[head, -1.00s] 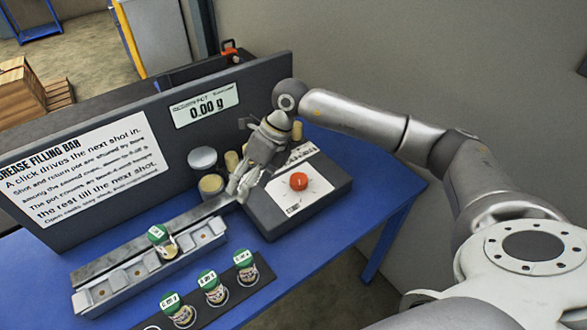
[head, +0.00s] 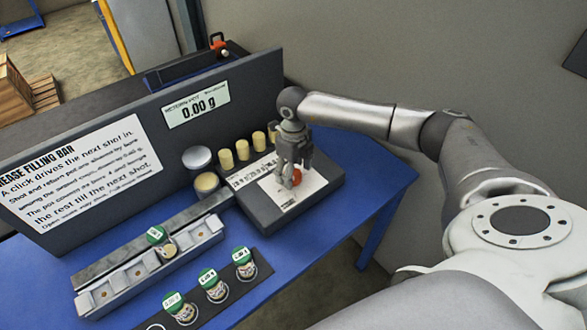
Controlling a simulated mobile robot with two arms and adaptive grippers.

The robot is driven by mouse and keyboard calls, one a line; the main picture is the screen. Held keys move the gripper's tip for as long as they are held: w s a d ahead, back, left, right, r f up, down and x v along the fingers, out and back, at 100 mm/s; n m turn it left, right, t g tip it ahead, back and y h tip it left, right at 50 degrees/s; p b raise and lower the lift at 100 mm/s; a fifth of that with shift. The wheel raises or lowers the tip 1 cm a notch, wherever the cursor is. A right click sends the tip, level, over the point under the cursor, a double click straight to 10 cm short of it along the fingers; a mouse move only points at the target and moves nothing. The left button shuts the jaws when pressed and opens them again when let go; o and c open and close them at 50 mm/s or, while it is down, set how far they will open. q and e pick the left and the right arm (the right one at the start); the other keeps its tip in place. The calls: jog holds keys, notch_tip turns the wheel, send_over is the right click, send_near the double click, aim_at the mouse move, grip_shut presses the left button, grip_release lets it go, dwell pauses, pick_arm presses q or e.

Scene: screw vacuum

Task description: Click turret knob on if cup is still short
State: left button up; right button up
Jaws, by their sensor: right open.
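The turret knob is the red knob (head: 297,177) on the dark box (head: 265,218) at the right of the table. My right gripper (head: 289,183) is open and points down over the box, its fingers at the knob and partly hiding it. I cannot tell whether they touch it. A cup with a green-and-white top (head: 157,236) sits in a pocket of the grey rail (head: 117,283). How full it is does not show. The return pot display (head: 196,107) reads 0.00 g. My left gripper is not in view.
Several pale cylinders (head: 242,150) stand behind the box. A round silver lid (head: 197,158) and an open pale pot (head: 206,184) are beside them. Several green-topped cups (head: 215,288) stand on a dark strip in front. A tall dark panel with a sign (head: 90,185) bounds the back.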

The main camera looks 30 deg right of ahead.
jog(key=shift+f, duration=0.45)
jog(key=shift+c, duration=0.2)
jog(key=c, duration=1)
jog(key=shift+o, duration=0.2)
